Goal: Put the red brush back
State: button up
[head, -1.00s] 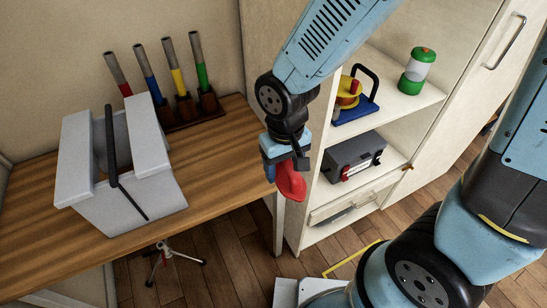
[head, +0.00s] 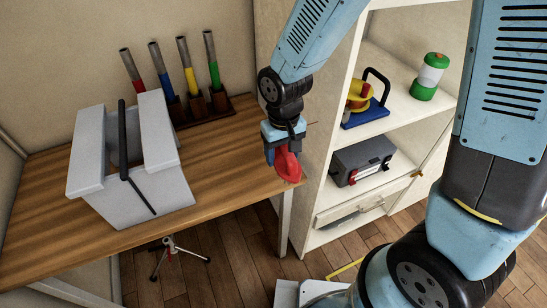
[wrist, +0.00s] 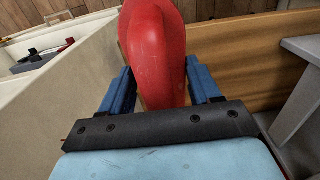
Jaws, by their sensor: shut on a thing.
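My gripper (head: 279,149) is shut on a smooth, curved red thing, which I take to be the red brush (head: 289,165). It hangs below the fingers, near the right end of the wooden table (head: 225,150) in the head view. In the wrist view, the red brush (wrist: 152,50) stands between the two blue fingers of my gripper (wrist: 160,88). No bristles show, and its far end is out of frame. Its height above the table is hard to tell.
A grey caddy (head: 155,192) with a black handle stands on the table. Behind it, a wooden rack (head: 205,112) holds several colour-banded handles. Table space right of the caddy is clear.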

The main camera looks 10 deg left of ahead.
jog(key=w+a+f, duration=0.1)
jog(key=w+f, duration=0.3)
jog(key=w+a+f, duration=0.1)
jog(key=w+f, duration=0.1)
jog(key=shift+w+a+f, duration=0.25)
jog(key=shift+a+f, duration=0.1)
jog(key=shift+f, duration=1.65)
jog(key=o, duration=1)
notch_tip(320, 180, up, 12)
jog(key=shift+r, duration=0.1)
